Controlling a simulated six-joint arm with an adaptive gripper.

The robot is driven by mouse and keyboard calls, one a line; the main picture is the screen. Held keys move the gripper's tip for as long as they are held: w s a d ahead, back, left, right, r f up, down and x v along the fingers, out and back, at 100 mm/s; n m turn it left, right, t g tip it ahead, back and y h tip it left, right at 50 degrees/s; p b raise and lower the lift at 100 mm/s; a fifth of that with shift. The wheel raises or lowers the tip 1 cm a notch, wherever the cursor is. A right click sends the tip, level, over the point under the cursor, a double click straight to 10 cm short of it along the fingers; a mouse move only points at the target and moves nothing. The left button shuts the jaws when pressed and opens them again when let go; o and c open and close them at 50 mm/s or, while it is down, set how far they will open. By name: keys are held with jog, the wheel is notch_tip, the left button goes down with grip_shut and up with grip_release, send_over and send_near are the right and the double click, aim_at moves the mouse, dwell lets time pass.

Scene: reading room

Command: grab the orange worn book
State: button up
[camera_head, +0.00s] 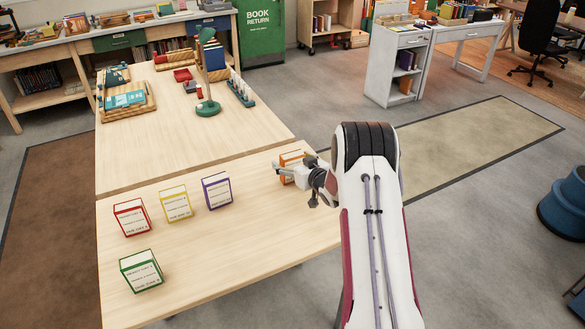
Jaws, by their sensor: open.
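The orange book (290,157) stands near the right end of the front table, with its orange top edge and part of its pale cover showing. My gripper (283,171) is at the book, coming from the right, with its jaws open. A finger crosses in front of the book's cover, and the gripper and wrist hide its lower right part. I cannot tell whether the fingers touch it.
On the same wooden table (240,240) stand a red book (132,218), a yellow book (176,204), a purple book (217,191) and a green book (141,271). The back table holds a green lamp (208,107) and trays. The front table's middle is clear.

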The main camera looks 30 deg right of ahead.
dwell(0.5)
jog(key=c, duration=1.3)
jog(key=shift+r, duration=0.1)
jog(key=shift+r, duration=4.9)
